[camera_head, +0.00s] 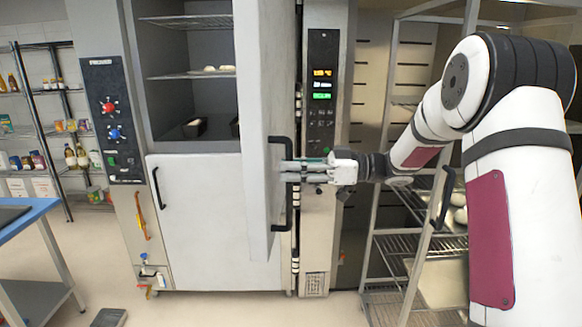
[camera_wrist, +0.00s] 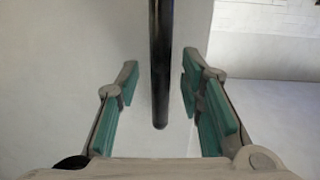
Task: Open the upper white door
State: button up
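The upper white door (camera_head: 254,120) stands swung out from the oven, seen nearly edge-on, with the upper chamber open beside it. Its long black handle (camera_head: 290,217) is on the face turned toward my arm. My gripper (camera_head: 288,171) reaches in from the right at the handle. In the wrist view my gripper (camera_wrist: 160,75) is open, its green-padded fingers apart on either side. The black handle bar (camera_wrist: 161,60) shows between them, with gaps to both sides and its lower end visible. The white door surface (camera_wrist: 70,60) lies behind the bar.
The lower white door (camera_head: 205,225) is shut, with its own black handle (camera_head: 158,188). Racks (camera_head: 190,74) with bread fill the open chamber. A control panel (camera_head: 322,90) is right of the door. A wire rack trolley (camera_head: 405,240) stands behind my arm; a blue-edged table (camera_head: 28,215) is at left.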

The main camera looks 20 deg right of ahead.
jog(key=v, duration=1.1)
jog(key=shift+d, duration=0.3)
jog(key=w+a+r+m+t+h, duration=0.3)
jog(key=w+r+t+h, duration=0.2)
jog(key=w+r+t, duration=0.25)
notch_tip(320, 180, up, 7)
jog(key=s+d+m+t+h+b, duration=0.15)
jog(key=m+t+h, duration=0.35)
jog(key=h, duration=0.5)
jog(key=s+a+f+m+g, duration=0.2)
jog(key=s+f+g, duration=0.2)
jog(key=s, duration=0.7)
jog(key=s+a+f+m+g+h, duration=0.1)
jog(key=s+a+f+m+g, duration=0.1)
jog(key=s+f, duration=0.6)
jog(key=s+a+f+m+g+h, duration=0.1)
jog(key=s+a+f+g, duration=0.3)
jog(key=s, duration=1)
notch_tip(320, 180, down, 3)
jog(key=shift+s+r+m+g, duration=0.25)
jog(key=shift+s+m+g, duration=0.15)
jog(key=shift+m+g, duration=0.55)
